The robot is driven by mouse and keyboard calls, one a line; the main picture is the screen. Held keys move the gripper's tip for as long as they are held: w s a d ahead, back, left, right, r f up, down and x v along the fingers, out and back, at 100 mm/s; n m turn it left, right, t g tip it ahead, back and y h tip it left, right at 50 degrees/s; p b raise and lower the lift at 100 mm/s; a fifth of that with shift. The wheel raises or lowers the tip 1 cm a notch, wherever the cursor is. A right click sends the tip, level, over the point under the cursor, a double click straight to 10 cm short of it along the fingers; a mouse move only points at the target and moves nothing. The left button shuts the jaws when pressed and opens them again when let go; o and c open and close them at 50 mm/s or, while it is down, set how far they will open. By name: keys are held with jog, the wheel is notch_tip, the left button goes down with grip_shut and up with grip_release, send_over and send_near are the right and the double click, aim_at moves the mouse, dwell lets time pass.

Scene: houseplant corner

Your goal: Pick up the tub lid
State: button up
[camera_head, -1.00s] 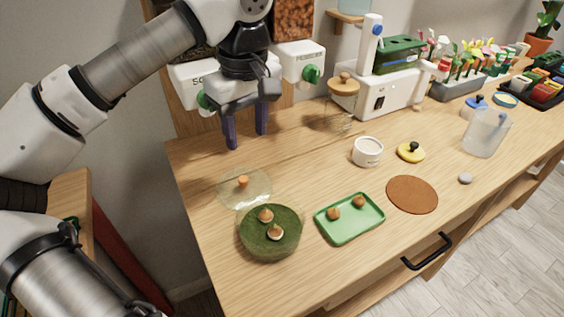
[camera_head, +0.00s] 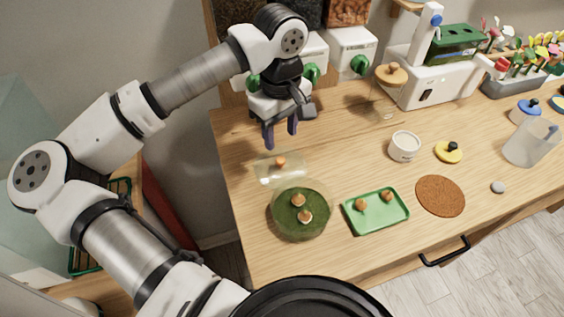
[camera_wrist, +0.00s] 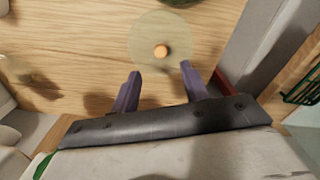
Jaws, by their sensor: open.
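A round clear lid with an orange-brown knob (camera_head: 280,162) lies on the wooden table behind a round clear tub (camera_head: 301,233). The tub holds green moss with two small brown-topped pieces on it. The lid also shows in the wrist view (camera_wrist: 148,32), just beyond my fingertips, with its knob roughly centred between them. My gripper (camera_head: 281,137) is open and empty, pointing down above the table just behind the lid. Its two purple fingers also show in the wrist view (camera_wrist: 160,71), apart from the knob.
A green tray (camera_head: 353,226) with two brown pieces stands right of the tub. Farther right are a brown round mat (camera_head: 440,196), a white cup (camera_head: 404,147) and a yellow lid (camera_head: 448,153). Dispensers (camera_head: 350,50) stand behind my gripper. The table's left edge is close to the lid.

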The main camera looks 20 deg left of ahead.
aim_at(280, 159)
jog(key=shift+f+p, duration=1.3)
jog(key=shift+f, duration=2.4)
grip_shut()
